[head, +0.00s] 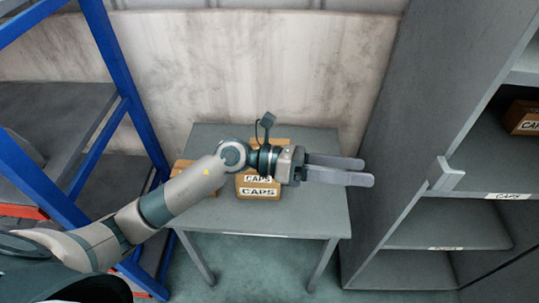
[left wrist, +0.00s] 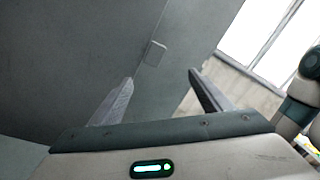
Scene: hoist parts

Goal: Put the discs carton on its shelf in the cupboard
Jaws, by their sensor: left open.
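No carton with a readable discs label shows. On the grey table (head: 215,213), a brown carton (head: 180,169) is mostly hidden behind my left arm, and its label cannot be read. Brown caps cartons (head: 260,208) stand at the table's middle, partly behind the same arm. The grey cupboard (head: 400,130) stands at the right, with shelves; one shelf edge (head: 508,196) reads CAPS and a lower label (head: 445,248) is too small to read. My left gripper (head: 366,171) is open and empty above the table's right side, pointing at the cupboard. It also shows in the left wrist view (left wrist: 160,77).
A caps carton (head: 524,118) sits on a cupboard shelf. The cupboard's side panel and a grey handle-like block (head: 446,174) face my left gripper. A blue-framed rack (head: 130,90) stands at the left. The table's front right is clear.

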